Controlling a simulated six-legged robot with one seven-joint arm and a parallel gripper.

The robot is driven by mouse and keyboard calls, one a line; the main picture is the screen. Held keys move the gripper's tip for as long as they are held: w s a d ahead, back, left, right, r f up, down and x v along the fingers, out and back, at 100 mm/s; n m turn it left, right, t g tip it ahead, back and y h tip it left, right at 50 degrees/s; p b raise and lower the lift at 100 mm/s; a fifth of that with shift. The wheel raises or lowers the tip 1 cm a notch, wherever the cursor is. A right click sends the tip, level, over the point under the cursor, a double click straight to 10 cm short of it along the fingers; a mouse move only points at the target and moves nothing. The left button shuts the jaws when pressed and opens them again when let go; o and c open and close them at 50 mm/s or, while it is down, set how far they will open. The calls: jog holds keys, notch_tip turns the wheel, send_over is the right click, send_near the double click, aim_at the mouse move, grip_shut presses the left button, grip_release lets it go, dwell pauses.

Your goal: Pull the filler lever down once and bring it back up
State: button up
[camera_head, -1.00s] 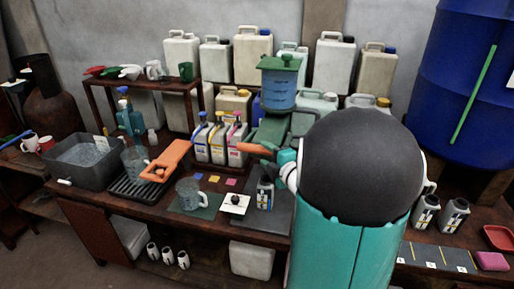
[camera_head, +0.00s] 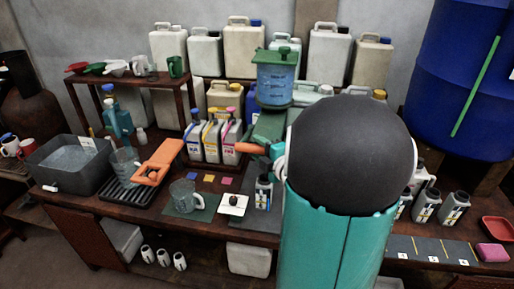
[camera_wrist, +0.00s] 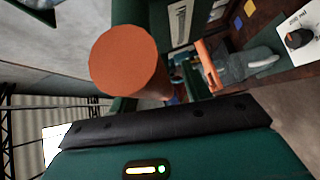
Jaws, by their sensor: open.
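The filler is a green stand with a blue-filled tank (camera_head: 275,82) under a green lid, at the back middle of the bench. Its lever has an orange handle (camera_head: 250,148) sticking out to the left, roughly level. In the wrist view, the round orange end of the handle (camera_wrist: 130,60) faces the camera closely. My gripper (camera_wrist: 165,120) is open, with its dark edge just below the handle in that view; I see no grip on it. In the head view my large dark arm joint hides most of the gripper, just right of the handle.
Several small labelled bottles (camera_head: 210,138) stand close left of the lever. A glass jug (camera_head: 185,196) sits on a green mat, near a dial on a white plate (camera_head: 233,205). A small black-and-white bottle (camera_head: 263,192) stands below the lever. Large canisters line the wall.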

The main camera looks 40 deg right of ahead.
jog(key=shift+s+r, duration=0.25)
jog(key=shift+s, duration=0.35)
jog(key=shift+w+f, duration=0.15)
jog(key=shift+w, duration=0.3)
jog(key=shift+c, duration=1.3)
jog(key=shift+s, duration=0.3)
jog(key=c, duration=0.4)
grip_shut()
jog(key=shift+w+r, duration=0.1)
jog(key=shift+r, duration=0.1)
